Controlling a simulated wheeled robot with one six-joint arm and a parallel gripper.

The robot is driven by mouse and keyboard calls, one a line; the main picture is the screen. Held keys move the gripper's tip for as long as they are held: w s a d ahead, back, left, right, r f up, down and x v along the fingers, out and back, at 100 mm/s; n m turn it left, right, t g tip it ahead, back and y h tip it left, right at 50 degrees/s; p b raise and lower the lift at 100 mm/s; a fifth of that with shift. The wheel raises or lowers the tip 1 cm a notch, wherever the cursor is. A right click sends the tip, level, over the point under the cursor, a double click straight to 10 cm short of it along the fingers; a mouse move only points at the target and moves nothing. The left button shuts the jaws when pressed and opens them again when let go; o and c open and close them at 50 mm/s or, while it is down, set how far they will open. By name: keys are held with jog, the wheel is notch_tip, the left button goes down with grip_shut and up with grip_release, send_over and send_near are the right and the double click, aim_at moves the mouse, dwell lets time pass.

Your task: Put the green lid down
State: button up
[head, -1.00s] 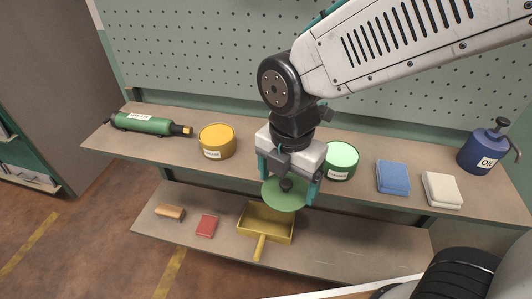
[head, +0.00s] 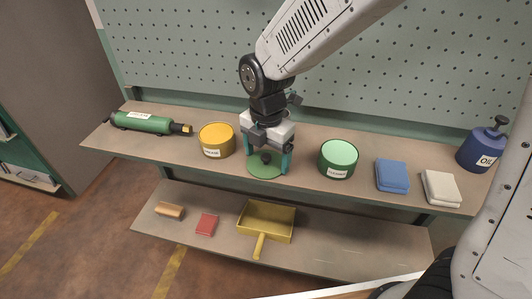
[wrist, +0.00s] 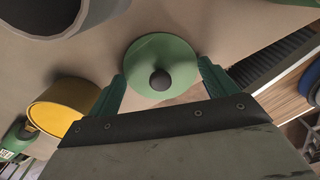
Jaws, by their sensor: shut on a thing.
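The green lid (head: 263,171) is a flat disc with a dark round knob. It is level over the upper shelf (head: 320,191), between the yellow tin (head: 217,138) and the green tin (head: 338,158). My gripper (head: 267,166) points down and is shut on the lid, with a teal finger at each side. In the wrist view the lid (wrist: 178,52) lies between the two fingertips. The lid looks at or just above the shelf surface; I cannot tell if it touches.
A blue cloth (head: 391,176), a white cloth (head: 441,188) and a blue oil can (head: 481,151) stand at the right. The lower shelf (head: 345,247) holds a yellow dustpan (head: 267,219), a red block (head: 206,224) and a wooden block (head: 170,210).

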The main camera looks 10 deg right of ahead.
aim_at(267, 155)
jog(key=shift+f, duration=0.15)
jog(key=o, duration=0.8)
notch_tip(267, 155, up, 12)
jog(key=s+d+r+m, duration=0.2)
jog(key=s+d+m, duration=0.2)
jog(key=d+m, duration=0.3)
jog(key=s+d+r+m, duration=0.3)
jog(key=s+d+m, duration=0.2)
jog(key=d+m, duration=0.2)
jog(key=s+d+m, duration=0.2)
jog(key=s+m, duration=0.1)
jog(key=m, duration=0.1)
jog(key=s+d+f+m, duration=0.1)
jog(key=s+d+m, duration=0.1)
jog(key=s+m, duration=0.2)
jog(key=s+d+f+m+t, duration=0.1)
jog(key=s+d+m, duration=0.1)
jog(key=m, duration=0.3)
jog(key=shift+s+d+f+m, duration=0.15)
jog(key=shift+s+d+m, duration=0.15)
jog(key=shift+s, duration=0.45)
